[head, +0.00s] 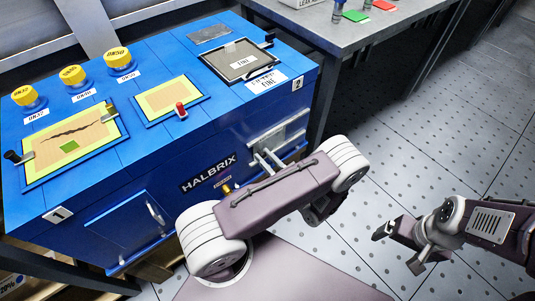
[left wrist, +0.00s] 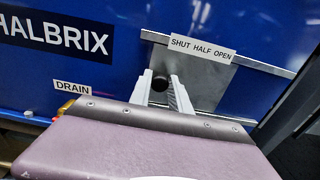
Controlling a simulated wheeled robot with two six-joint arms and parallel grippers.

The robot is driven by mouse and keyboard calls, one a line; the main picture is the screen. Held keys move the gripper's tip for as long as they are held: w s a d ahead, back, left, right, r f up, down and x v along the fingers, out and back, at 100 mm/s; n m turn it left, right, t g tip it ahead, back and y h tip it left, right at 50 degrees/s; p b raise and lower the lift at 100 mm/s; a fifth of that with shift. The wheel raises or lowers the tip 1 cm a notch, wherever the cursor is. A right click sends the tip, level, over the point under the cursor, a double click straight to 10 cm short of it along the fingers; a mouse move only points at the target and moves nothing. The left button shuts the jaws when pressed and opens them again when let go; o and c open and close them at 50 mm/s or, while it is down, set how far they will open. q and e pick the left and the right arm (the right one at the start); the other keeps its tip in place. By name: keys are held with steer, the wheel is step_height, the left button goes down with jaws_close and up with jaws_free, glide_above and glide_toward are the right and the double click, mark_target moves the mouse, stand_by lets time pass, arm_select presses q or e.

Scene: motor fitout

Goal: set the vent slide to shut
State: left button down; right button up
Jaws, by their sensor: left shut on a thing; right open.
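The vent slide (head: 291,131) is a grey metal plate on the front of the blue Halbrix unit. In the left wrist view its plate (left wrist: 205,82) carries a white label (left wrist: 202,48) reading SHUT, HALF, OPEN from left to right. A dark round knob (left wrist: 159,83) shows below and left of the label, nearest the word SHUT. My left gripper (head: 264,158) has its two pale fingers either side of this knob and is shut on it. The fingers hide part of the knob and plate. My right gripper (head: 399,246) is open and empty, above the floor at the right.
A DRAIN label (left wrist: 72,88) sits left of the slide, with a small yellow part (left wrist: 66,106) below it. A front door with a handle (head: 155,213) is at the lower left. A grey table (head: 370,33) stands behind. The floor at right is clear.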

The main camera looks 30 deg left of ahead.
arm_select(q)
steer(key=c, duration=1.2)
jaws_free()
steer(key=shift+s+a, duration=0.1)
steer(key=shift+s, duration=0.15)
steer(key=shift+c, duration=0.2)
steer(key=p+v, duration=0.1)
steer(key=v, duration=0.8)
steer(key=shift+p, duration=0.4)
